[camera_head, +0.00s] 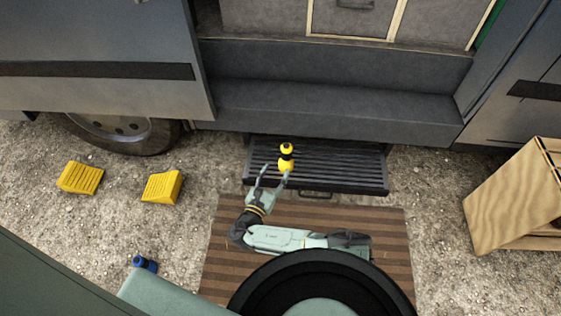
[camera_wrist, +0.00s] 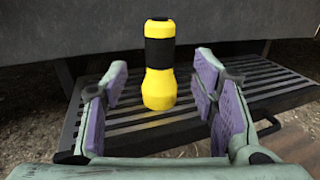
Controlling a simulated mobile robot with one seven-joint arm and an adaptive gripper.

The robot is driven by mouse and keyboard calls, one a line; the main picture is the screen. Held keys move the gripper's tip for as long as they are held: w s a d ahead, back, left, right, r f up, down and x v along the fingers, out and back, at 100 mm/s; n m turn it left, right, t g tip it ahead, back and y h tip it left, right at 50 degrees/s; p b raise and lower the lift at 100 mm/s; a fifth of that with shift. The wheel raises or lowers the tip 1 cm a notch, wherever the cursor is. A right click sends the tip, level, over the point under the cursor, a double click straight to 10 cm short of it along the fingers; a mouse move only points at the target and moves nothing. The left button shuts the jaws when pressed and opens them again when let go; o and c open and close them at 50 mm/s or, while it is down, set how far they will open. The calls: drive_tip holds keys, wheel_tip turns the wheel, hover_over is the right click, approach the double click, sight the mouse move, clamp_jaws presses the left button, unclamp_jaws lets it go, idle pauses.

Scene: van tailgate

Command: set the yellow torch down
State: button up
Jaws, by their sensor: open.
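The yellow torch (camera_head: 286,158), yellow with a black middle band, stands upright on the dark slatted step (camera_head: 350,178) below the van's doorway. In the wrist view the torch (camera_wrist: 158,88) stands on the slats of the step (camera_wrist: 270,84), with its wider end down. My gripper (camera_head: 274,176) is at the front edge of the step. In the wrist view my gripper (camera_wrist: 160,95) is open, its purple-padded fingers apart on either side of the torch. Gaps show between the torch and both fingers.
Two yellow wheel chocks (camera_head: 81,177) lie on the gravel at left. A blue object (camera_head: 145,264) lies at lower left. A brown striped mat (camera_head: 385,232) lies before the step. The right part of the step is clear.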

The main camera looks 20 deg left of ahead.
drive_tip(key=shift+s, duration=0.9)
